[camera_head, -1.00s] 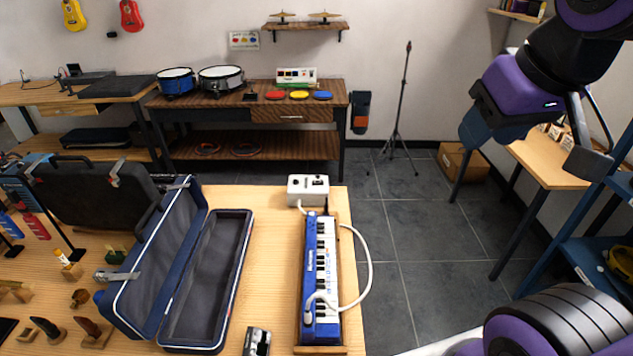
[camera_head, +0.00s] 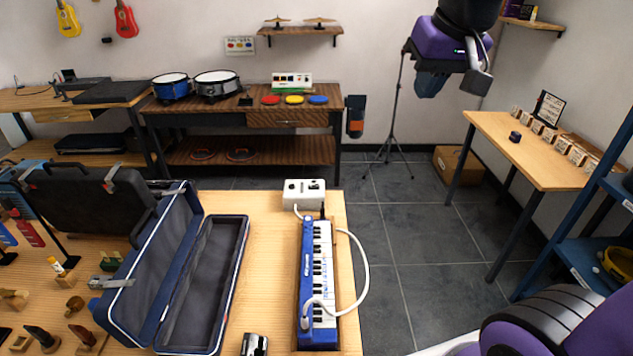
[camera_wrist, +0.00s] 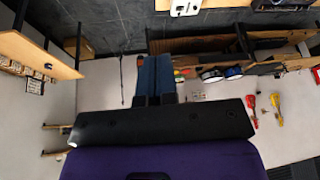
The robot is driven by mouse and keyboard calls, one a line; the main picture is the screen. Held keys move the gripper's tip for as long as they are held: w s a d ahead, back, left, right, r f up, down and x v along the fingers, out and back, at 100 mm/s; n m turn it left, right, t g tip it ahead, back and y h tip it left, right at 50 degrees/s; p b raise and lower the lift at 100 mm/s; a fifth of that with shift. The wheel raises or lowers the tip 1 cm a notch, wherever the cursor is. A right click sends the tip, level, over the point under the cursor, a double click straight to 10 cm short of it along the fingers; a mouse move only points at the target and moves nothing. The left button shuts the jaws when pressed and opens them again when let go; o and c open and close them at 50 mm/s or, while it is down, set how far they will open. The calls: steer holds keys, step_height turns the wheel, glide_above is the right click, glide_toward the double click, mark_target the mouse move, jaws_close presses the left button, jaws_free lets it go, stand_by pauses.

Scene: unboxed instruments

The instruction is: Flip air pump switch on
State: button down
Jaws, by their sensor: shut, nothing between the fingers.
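The air pump is a white box (camera_head: 303,193) at the far right end of the wooden table, with dark controls on its top. A white hose (camera_head: 364,262) runs from it to the blue melodica (camera_head: 320,283). The switch position is too small to tell. My gripper (camera_head: 427,90) is high in the air, to the right of and well above the pump, apart from everything. In the wrist view its blue fingers (camera_wrist: 155,70) are together and empty. The pump (camera_wrist: 186,7) shows there at the top edge, partly cut off.
An open blue case (camera_head: 200,285) lies on the table (camera_head: 268,215) left of the melodica. A thin stand (camera_head: 392,125) rises behind my gripper. A side table (camera_head: 500,140) and blue shelf (camera_head: 590,215) are at right.

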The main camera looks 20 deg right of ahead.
steer(key=w+a+f, duration=0.1)
steer(key=w+f, duration=0.2)
steer(key=w, duration=1.1)
steer(key=m+g+h, duration=0.2)
glide_above(317, 185)
steer(key=s+a, duration=0.2)
steer(key=s, duration=0.1)
step_height(317, 185, down, 31)
steer(key=shift+s+r, duration=0.15)
steer(key=x, duration=1.3)
steer(key=shift+s+a, duration=0.25)
steer(key=shift+s, duration=0.05)
steer(key=shift+f, duration=0.5)
